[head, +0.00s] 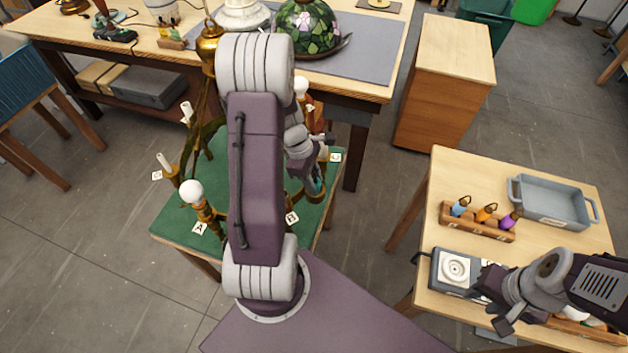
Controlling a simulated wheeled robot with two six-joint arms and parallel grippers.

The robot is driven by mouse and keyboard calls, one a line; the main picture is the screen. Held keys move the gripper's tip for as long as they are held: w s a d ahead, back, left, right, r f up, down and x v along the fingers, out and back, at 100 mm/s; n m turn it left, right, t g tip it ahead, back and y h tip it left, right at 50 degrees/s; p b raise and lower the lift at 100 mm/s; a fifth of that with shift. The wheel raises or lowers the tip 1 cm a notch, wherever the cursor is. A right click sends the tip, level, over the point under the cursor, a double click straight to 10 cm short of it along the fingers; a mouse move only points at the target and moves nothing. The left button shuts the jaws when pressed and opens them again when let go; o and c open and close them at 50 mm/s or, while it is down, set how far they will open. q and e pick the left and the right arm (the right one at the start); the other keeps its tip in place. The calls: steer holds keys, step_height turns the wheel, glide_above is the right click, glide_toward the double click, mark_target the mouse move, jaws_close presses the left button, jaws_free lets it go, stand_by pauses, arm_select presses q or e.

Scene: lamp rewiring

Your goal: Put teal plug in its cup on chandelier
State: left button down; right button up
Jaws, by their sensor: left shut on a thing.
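My left arm crosses the middle of the head view, and its gripper (317,178) points down over the right side of the chandelier. It is shut on a small teal thing (317,188), which looks like the teal plug; its lower end is hard to make out. The brass chandelier (207,130) stands on a green-topped table (178,232) with labels such as A and B by its arms. My left arm hides much of it, and I cannot tell which cup is below the plug. My right gripper (497,302) is over the right table, apparently open and empty.
The right table (450,190) carries a wooden rack (478,222) with blue, orange and purple plugs, a grey tray (552,203) and a grey device (453,270) with a white round top. A workbench (385,85) with a stained-glass lamp (308,28) stands behind the chandelier.

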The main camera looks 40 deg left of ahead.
arm_select(q)
steer(key=c, duration=0.9)
jaws_free()
steer(key=shift+c, duration=0.2)
steer(key=p+v, duration=0.1)
steer(key=v, duration=0.8)
